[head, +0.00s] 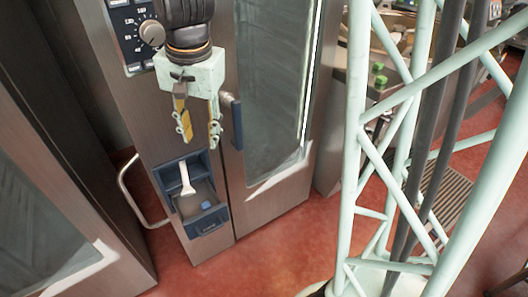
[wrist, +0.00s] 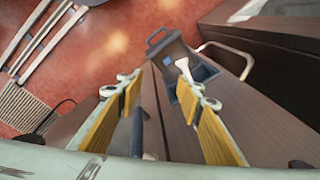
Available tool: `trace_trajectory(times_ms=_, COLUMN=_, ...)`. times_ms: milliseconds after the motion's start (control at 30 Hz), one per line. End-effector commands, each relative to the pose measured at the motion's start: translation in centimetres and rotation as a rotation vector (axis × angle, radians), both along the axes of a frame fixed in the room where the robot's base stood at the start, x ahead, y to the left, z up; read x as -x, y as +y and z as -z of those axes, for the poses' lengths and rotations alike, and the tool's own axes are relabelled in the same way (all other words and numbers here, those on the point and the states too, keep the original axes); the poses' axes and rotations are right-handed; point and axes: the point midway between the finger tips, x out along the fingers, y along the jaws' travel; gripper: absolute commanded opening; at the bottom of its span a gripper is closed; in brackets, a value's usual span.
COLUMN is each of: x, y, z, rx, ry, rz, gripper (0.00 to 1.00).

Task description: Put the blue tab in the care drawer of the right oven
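A small light-blue block, which looks like the blue tab (head: 206,205), lies in the front part of the pulled-out care drawer (head: 210,223) low on the oven front. The wrist view also shows the blue tab (wrist: 167,61) inside the drawer (wrist: 157,42). My gripper (head: 198,138) hangs above the drawer, pointing down, clear of the tab. In the wrist view my gripper (wrist: 167,92) has its fingers spread with nothing between them. The drawer lies beyond the fingertips.
A pale scoop-like piece (head: 186,178) stands in the blue recess behind the drawer front. The oven door's dark blue handle (head: 237,122) is close to the right of my gripper. A curved metal rail (head: 136,190) is left of the drawer. Red floor (head: 262,246) in front is clear.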

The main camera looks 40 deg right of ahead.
Motion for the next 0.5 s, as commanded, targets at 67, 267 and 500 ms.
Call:
trace_trajectory(times_ms=67, x=1.0, y=0.0, z=-1.2, rx=0.005, ry=-0.011, rz=-0.031, gripper=0.34)
trace_trajectory(times_ms=267, x=3.5, y=0.0, z=-3.8, rx=0.021, ry=-0.030, rz=-0.115, gripper=0.34)
trace_trajectory(times_ms=500, x=6.8, y=-0.1, z=-6.6, rx=0.042, ry=-0.054, rz=-0.215, gripper=0.34)
